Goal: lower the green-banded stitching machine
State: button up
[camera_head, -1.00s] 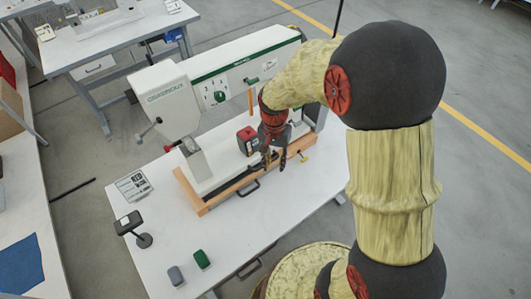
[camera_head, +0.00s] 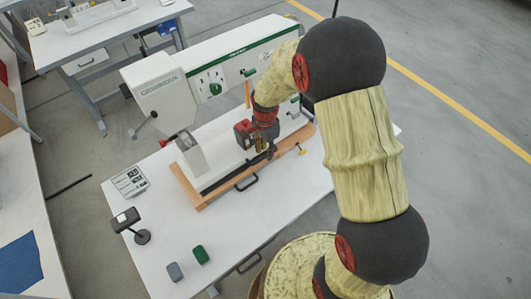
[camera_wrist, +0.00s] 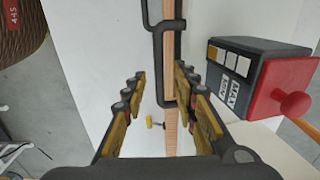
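The green-banded stitching machine (camera_head: 165,92) is a long white machine with a green stripe along its arm, standing on the white table. Its wooden base edge (camera_head: 215,190) runs along the near side with a black handle (camera_head: 246,182) on it. My gripper (camera_head: 265,152) is beside the machine, above the base's near edge, just right of a red and black box (camera_head: 243,134). In the wrist view my gripper (camera_wrist: 159,72) is open and empty, with the wooden edge (camera_wrist: 169,60) and a black bar (camera_wrist: 178,50) beyond its fingers. The red and black box (camera_wrist: 255,75) is to its right.

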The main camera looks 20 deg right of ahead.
jog(key=shift+f, duration=0.75)
jog(key=c, duration=0.3)
jog(key=c, duration=0.4)
grip_shut()
